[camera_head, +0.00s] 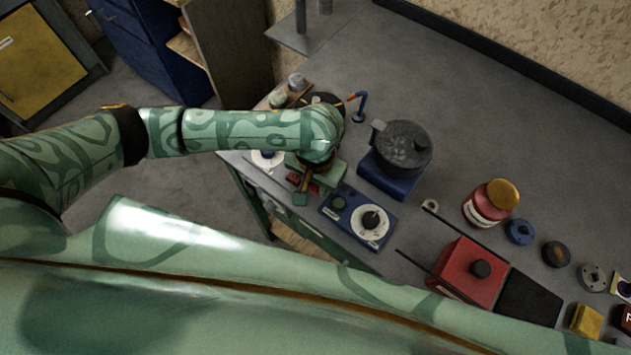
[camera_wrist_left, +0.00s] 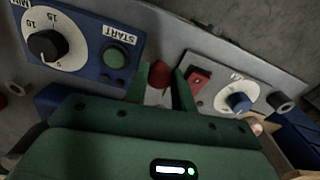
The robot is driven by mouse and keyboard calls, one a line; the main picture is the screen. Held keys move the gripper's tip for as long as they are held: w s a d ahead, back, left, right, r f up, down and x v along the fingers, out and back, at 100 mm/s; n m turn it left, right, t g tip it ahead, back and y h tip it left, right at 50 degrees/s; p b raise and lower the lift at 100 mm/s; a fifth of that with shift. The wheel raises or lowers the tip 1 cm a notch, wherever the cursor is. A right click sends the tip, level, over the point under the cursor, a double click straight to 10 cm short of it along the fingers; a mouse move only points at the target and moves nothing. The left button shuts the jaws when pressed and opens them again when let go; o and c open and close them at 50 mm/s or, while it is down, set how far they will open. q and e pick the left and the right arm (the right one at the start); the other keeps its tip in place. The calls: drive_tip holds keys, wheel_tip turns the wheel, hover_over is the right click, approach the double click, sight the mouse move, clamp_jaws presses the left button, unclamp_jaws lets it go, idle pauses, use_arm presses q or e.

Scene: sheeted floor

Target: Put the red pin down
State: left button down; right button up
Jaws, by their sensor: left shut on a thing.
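The red pin (camera_wrist_left: 158,74) shows in the left wrist view as a rounded red end between the two green fingers. My left gripper (camera_wrist_left: 159,88) is shut on it, and the fingers hide part of the pin. In the head view my left gripper (camera_head: 303,189) is low over the near left edge of the grey worktop, beside a blue timer box. Some red shows by its fingers there, but I cannot tell pin from switch. Whether the pin touches the surface below is also unclear. My right gripper is not in view.
The blue timer box (camera_head: 358,217) has a white dial and green button. A red rocker switch (camera_wrist_left: 198,79) and blue-knobbed dial (camera_wrist_left: 238,101) sit close to the fingers. A dark pot (camera_head: 402,148), red jar (camera_head: 489,203) and red box (camera_head: 468,272) stand right. The worktop's back is clear.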

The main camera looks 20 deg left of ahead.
use_arm(q)
drive_tip(key=c, duration=1.1)
unclamp_jaws()
drive_tip(key=shift+c, duration=0.2)
wheel_tip(320, 180, up, 12)
drive_tip(key=p, duration=0.6)
drive_tip(key=shift+r, duration=0.1)
